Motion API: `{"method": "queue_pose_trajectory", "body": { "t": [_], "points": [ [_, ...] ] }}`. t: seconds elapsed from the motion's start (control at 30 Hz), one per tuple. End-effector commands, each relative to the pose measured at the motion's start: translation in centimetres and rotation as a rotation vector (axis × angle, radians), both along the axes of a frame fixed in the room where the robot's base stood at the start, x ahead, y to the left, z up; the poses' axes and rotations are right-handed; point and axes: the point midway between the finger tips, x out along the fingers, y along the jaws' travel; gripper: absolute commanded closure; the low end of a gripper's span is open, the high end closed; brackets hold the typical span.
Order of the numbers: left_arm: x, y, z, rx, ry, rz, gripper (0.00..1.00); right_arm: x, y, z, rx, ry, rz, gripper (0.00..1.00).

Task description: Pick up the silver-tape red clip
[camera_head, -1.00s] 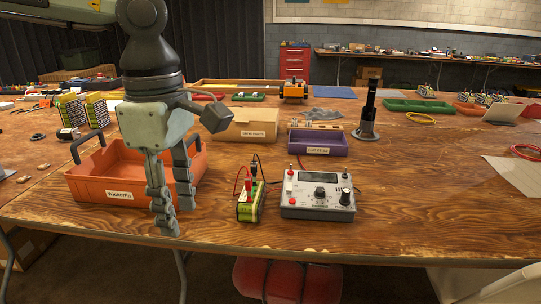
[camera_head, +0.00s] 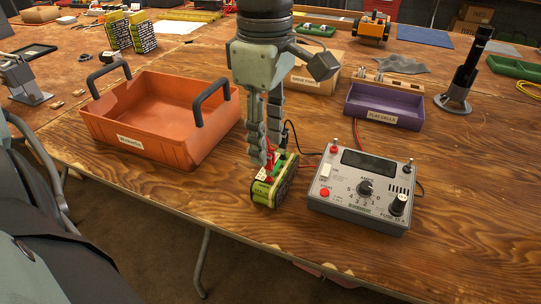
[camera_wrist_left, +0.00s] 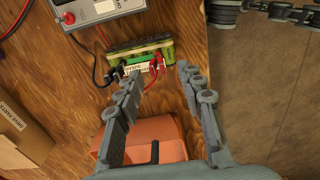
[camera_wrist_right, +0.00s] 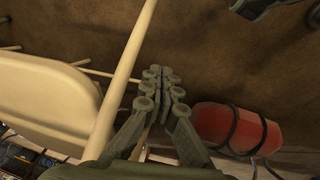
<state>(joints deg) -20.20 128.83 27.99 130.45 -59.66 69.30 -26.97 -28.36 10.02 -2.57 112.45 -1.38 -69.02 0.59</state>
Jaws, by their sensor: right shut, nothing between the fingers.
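The red clip (camera_head: 270,157) stands on top of the green and yellow battery pack (camera_head: 263,192). The clip shows in the left wrist view (camera_wrist_left: 157,66) with a red lead; its silver tape is too small to make out. A black clip (camera_wrist_left: 116,73) sits at the pack's other end. My left gripper (camera_head: 266,157) points down over the pack. It is open, with a fingertip to each side of the red clip and a gap between them in the left wrist view (camera_wrist_left: 160,73). My right gripper (camera_wrist_right: 161,72) is shut and empty, away from the table.
A grey meter box (camera_head: 363,190) with a knob stands right of the pack, joined by leads. An orange tray (camera_head: 165,150) with black handles is at the left. A purple bin (camera_head: 384,118) and a cardboard box (camera_head: 315,86) are behind. The table's front edge is close to the pack.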

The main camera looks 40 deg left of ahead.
Motion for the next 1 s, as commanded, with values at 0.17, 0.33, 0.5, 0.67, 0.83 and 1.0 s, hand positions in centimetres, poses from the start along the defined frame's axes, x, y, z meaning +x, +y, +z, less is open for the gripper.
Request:
{"method": "queue_pose_trajectory", "body": {
  "t": [0.17, 0.33, 0.5, 0.67, 0.83, 1.0],
  "points": [
    [0.1, -0.3, -2.5, 0.001, 0.004, -0.001, 0.62, 0.0, 0.0, -0.3, 0.003, 0.002, -0.001, 1.00],
    [0.2, -0.3, -3.1, 0.000, 0.000, 0.000, 0.62, 0.0, 0.1, -0.3, 0.003, 0.002, -0.001, 1.00],
    [0.2, -0.3, -3.1, 0.000, 0.000, 0.000, 0.65, 0.0, 0.1, -0.3, 0.003, 0.002, -0.001, 1.00],
    [0.2, -0.3, -3.1, 0.000, 0.000, 0.000, 0.84, 0.0, 0.1, -0.3, 0.003, 0.002, -0.001, 1.00],
    [0.2, -0.3, -3.1, 0.000, 0.000, 0.000, 1.00, 0.0, 0.1, -0.3, 0.003, 0.002, -0.001, 1.00],
    [0.2, -0.3, -3.1, 0.000, 0.000, 0.000, 1.00, 0.0, 0.1, -0.3, 0.003, 0.001, 0.000, 1.00]
  ]
}}
